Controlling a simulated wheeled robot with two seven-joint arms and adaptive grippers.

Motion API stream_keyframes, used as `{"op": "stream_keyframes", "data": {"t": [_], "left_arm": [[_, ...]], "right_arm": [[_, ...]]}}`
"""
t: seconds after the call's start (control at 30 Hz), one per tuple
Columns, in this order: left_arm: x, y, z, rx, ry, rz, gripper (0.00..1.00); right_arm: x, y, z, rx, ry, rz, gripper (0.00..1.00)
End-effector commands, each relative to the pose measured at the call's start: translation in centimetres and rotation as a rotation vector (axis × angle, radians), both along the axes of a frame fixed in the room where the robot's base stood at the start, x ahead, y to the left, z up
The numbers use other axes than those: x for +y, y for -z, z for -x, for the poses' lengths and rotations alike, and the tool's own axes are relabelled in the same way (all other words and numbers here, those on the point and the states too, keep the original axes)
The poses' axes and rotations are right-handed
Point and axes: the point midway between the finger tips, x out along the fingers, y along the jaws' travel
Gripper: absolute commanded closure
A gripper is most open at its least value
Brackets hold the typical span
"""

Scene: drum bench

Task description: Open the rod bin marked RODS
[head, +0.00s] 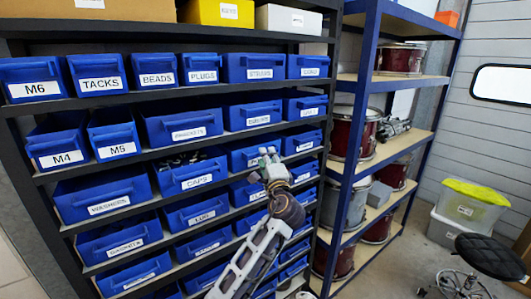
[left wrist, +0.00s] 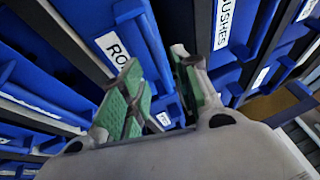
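A blue bin (left wrist: 143,34) in the left wrist view has a white label starting "RO"; the rest of the label is hidden behind a finger of my left gripper. My left gripper (left wrist: 156,58) is close in front of this bin, its two green-padded fingers apart with nothing visible between them. In the head view my left gripper (head: 268,156) is raised in front of the middle-right bins of the rack. It partly covers the bins there, and their labels are too small to read, so I cannot tell which is the rod bin. My right gripper is not in view.
A blue bin labelled BUSHES (left wrist: 222,24) is beside the rod bin. Several labelled blue bins fill the dark rack, including CAPS (head: 197,181).

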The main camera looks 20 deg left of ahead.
Motion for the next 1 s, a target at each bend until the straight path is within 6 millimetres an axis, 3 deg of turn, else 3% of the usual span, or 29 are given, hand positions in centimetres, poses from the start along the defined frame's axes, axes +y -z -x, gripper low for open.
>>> {"op": "stream_keyframes", "data": {"t": [0.3, 0.67, 0.93, 1.0], "left_arm": [[1.2, -0.5, -2.3, 0.001, 0.001, 0.0, 0.68], [1.4, -0.5, -2.6, 0.001, 0.0, 0.0, 0.68], [1.4, -0.5, -2.5, 0.001, 0.001, 0.0, 0.99], [1.4, -0.5, -2.5, 0.001, 0.001, 0.0, 1.0]], "right_arm": [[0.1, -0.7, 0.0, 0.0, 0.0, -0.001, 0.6], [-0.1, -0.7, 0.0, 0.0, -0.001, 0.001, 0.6], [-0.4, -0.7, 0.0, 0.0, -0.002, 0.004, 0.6], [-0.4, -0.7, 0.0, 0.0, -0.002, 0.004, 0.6]]}}
